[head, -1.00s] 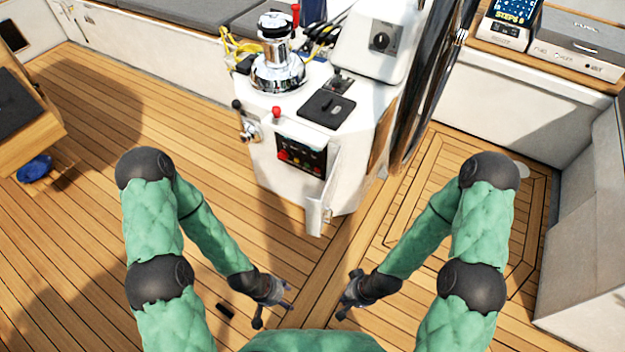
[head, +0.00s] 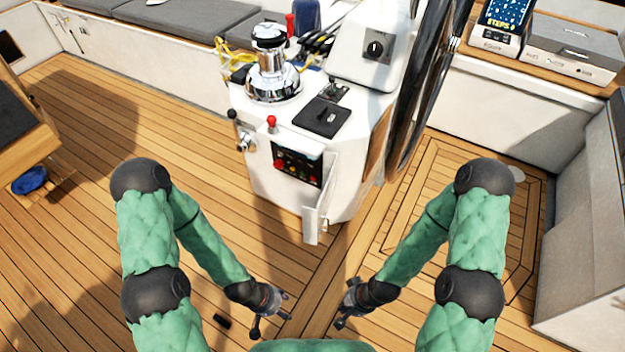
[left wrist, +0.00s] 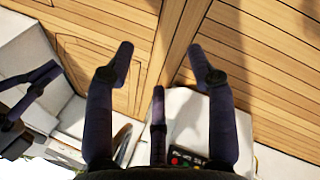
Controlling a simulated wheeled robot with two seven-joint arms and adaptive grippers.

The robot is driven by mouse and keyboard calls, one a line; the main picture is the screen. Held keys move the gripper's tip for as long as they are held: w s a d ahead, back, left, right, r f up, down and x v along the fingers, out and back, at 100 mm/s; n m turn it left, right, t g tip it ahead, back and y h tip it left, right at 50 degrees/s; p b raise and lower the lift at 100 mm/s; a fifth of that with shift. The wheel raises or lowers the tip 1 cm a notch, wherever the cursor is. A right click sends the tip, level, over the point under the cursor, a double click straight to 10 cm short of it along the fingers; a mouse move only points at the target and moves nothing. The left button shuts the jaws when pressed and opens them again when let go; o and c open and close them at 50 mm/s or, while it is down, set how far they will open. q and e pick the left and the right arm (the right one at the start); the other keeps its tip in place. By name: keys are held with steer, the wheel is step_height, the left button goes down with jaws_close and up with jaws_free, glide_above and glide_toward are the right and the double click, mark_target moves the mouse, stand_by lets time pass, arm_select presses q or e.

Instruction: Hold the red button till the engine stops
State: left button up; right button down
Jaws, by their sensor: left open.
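A dark control panel (head: 296,164) with small red, green and yellow buttons sits in a recess on the front of the white console (head: 262,180). Its white flap (head: 317,205) hangs open at the right. The red button is too small to single out with certainty. My left gripper (head: 272,312) is open and empty, low in front of the console and well apart from the panel. My right gripper (head: 350,305) looks open and empty to its right. In the left wrist view the left fingers (left wrist: 160,75) are spread, with the panel (left wrist: 187,159) partly hidden behind them.
A red-knobbed lever (head: 271,122) and a black-knobbed lever (head: 236,125) stick out above and left of the panel. A chrome winch (head: 272,75) stands on the console, a large wheel (head: 425,90) at its right.

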stand_by(0.8)
arm_select(q)
jaws_close()
stand_by(1.2)
